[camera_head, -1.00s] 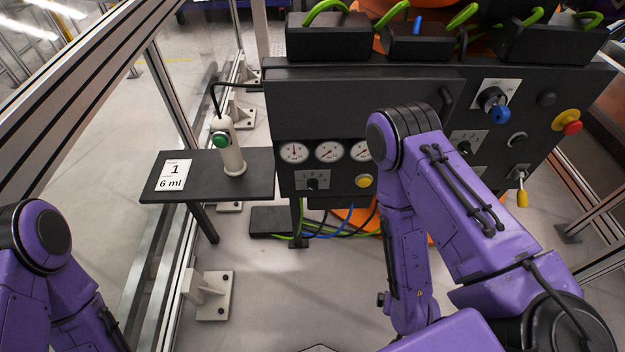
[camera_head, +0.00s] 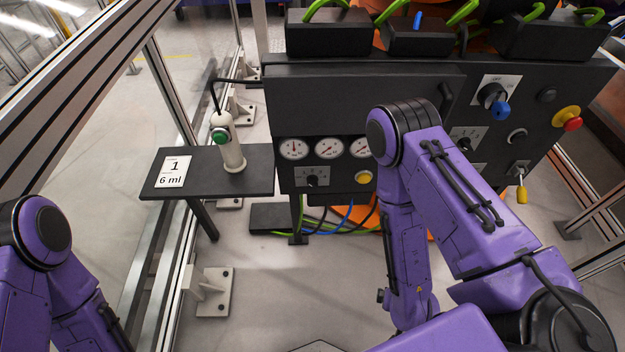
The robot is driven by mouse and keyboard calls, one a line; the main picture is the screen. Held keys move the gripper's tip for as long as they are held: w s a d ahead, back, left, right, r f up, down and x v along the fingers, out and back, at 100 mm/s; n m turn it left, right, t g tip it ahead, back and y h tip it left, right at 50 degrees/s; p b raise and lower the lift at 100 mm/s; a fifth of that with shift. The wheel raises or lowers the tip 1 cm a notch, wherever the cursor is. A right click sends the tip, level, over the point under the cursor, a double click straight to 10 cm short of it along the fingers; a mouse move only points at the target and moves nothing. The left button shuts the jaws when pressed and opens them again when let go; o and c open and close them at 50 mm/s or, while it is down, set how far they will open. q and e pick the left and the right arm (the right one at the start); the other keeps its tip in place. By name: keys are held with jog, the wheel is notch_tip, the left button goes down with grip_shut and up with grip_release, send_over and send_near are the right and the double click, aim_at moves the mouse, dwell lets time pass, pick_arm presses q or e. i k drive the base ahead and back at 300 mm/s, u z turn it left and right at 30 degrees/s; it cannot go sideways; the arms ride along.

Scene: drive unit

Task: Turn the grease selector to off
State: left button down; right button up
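A second black knob (camera_head: 464,144) on a white plate is right of my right arm. Their labels are too small to read, so I cannot tell which is the grease selector. A larger selector with a blue handle (camera_head: 502,108) is at the panel's upper right. My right arm stands in front of the panel's middle and hides part of it. My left arm is at the lower left, away from the panel. Neither gripper's fingers show.
A white dispenser with a green button (camera_head: 220,135) stands on a black shelf (camera_head: 215,184) beside a card (camera_head: 173,172) reading 1 and 6 ml. The panel also bears a red button (camera_head: 573,124), a yellow-tipped switch (camera_head: 522,196) and a yellow button (camera_head: 363,177). Floor before the shelf is clear.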

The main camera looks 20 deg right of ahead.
aim_at(311, 180)
jog(key=k, duration=1.05)
jog(key=z, duration=1.1)
jog(key=i, duration=1.35)
jog(key=u, duration=0.55)
